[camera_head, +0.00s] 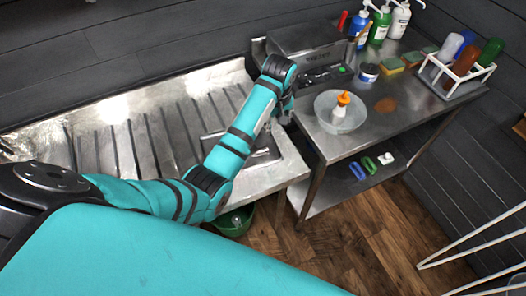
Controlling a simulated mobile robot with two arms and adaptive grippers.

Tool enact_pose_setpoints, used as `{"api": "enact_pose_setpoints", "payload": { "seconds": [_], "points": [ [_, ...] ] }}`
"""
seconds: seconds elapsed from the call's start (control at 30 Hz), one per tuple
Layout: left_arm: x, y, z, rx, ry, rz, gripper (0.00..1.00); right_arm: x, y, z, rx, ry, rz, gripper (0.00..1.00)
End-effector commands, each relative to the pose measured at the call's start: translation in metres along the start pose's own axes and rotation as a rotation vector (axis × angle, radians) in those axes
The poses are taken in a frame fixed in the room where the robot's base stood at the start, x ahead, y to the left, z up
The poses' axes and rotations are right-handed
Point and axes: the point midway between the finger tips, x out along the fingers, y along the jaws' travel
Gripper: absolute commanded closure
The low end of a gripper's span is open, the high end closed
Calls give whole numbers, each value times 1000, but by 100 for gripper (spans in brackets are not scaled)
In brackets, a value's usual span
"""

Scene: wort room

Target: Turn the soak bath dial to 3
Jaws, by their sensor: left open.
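The steel box with a lettered front panel (325,60), apparently the soak bath, stands at the back of the steel table. Dark parts and a small green spot (343,70) show low on its front. I cannot make out the dial or its setting; my arm covers the left part of the front. My left gripper (286,114) is open and empty, at the table's left edge, in front of the box and left of the clear bowl. Its fingers are small and partly hidden by the wrist. My right gripper is not in view.
Pump bottles (380,24) stand behind. A ribbed steel drainboard (130,140) lies left.

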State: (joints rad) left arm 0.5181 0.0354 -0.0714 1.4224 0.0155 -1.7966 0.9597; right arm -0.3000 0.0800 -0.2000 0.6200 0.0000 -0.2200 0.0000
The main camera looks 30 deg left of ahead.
Motion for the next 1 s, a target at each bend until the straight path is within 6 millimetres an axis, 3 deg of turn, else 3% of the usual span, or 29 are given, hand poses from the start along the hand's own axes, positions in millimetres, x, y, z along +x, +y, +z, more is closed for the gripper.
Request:
{"api": "enact_pose_setpoints", "payload": {
  "seconds": [0.2, 0.5, 1.0],
  "points": [
    [20, -33, 26, 136, 17, 12, 46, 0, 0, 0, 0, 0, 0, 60],
    [32, -67, 54, 288, 39, 28, 46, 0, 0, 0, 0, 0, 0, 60],
    [33, -76, 62, 333, 45, 33, 46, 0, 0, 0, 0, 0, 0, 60]
  ]
}}
